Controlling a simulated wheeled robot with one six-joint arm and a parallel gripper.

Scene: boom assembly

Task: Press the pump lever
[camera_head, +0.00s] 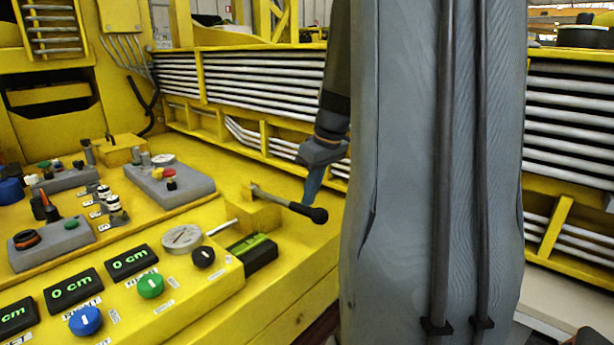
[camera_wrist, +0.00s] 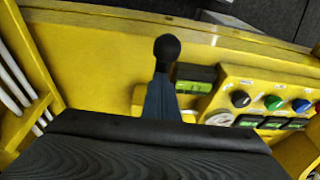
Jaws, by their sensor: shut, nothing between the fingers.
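The pump lever (camera_head: 290,205) is a metal rod with a black knob. It sticks out to the right from a yellow block on the yellow machine in the head view. In the wrist view the lever's black knob (camera_wrist: 167,47) shows just past my fingertips. My gripper (camera_head: 313,186) is shut and empty, pointing down just above and behind the lever near its knob. In the wrist view my blue-grey gripper fingers (camera_wrist: 161,100) overlap the lever's rod and hide it. I cannot tell whether they touch.
The yellow control panel (camera_head: 205,285) with coloured knobs, a gauge (camera_head: 182,238) and green displays lies left of the lever. A grey switch box (camera_head: 170,185) stands behind. Rows of metal pipes (camera_head: 265,85) line the back. My large grey arm blocks much of the right side.

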